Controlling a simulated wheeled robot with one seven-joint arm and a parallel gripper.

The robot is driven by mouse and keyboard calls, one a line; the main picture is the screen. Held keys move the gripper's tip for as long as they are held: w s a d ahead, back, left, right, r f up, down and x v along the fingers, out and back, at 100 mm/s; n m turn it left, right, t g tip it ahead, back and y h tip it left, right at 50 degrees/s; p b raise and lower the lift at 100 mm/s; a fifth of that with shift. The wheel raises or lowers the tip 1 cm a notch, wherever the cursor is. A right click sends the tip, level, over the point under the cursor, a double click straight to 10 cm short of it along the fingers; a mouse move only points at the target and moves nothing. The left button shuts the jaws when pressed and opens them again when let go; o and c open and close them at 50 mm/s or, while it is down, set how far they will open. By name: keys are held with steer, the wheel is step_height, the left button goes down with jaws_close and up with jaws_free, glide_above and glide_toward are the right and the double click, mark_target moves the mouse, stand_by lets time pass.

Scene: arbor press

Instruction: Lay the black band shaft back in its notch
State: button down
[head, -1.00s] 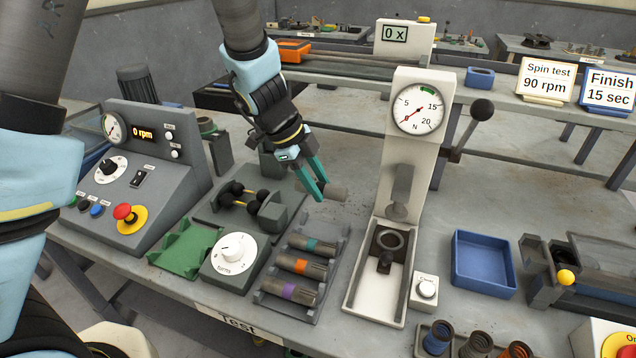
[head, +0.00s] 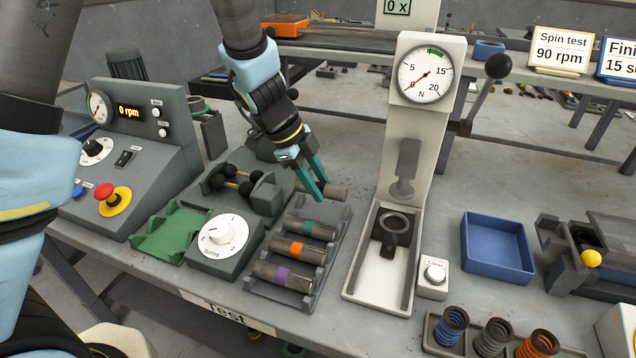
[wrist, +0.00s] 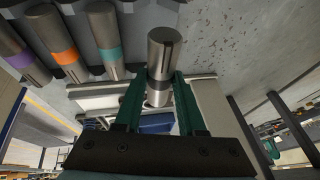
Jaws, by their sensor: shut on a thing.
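The black band shaft (wrist: 160,58) is a grey metal cylinder with a dark band, held between the teal fingers of my gripper (wrist: 158,108) in the wrist view. In the head view my gripper (head: 320,191) is shut on this shaft (head: 337,192), which lies roughly level at the far end of the grey notched rack (head: 328,262). The fingers partly hide the shaft. Whether it touches the notch cannot be told. The teal (head: 310,226), orange (head: 301,248) and purple (head: 285,274) band shafts lie in the rack nearer the front.
A white arbor press (head: 408,130) stands just right of the rack. A dial box (head: 224,240) and a green cradle (head: 172,232) are to its left. A dark fixture with black-ended pieces (head: 262,193) stands behind the dial box. A blue tray (head: 498,248) is further right.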

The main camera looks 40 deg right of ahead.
mark_target(317, 216)
steer(key=shift+f, duration=0.2)
step_height(317, 216, down, 5)
steer(key=b, duration=0.6)
steer(key=shift+r, duration=0.15)
steer(key=shift+p, duration=0.35)
stand_by(0.7)
steer(key=shift+f, duration=0.25)
stand_by(0.5)
steer(key=shift+c, duration=2.1)
jaws_free()
steer(key=p+v, duration=0.1)
steer(key=v, duration=1)
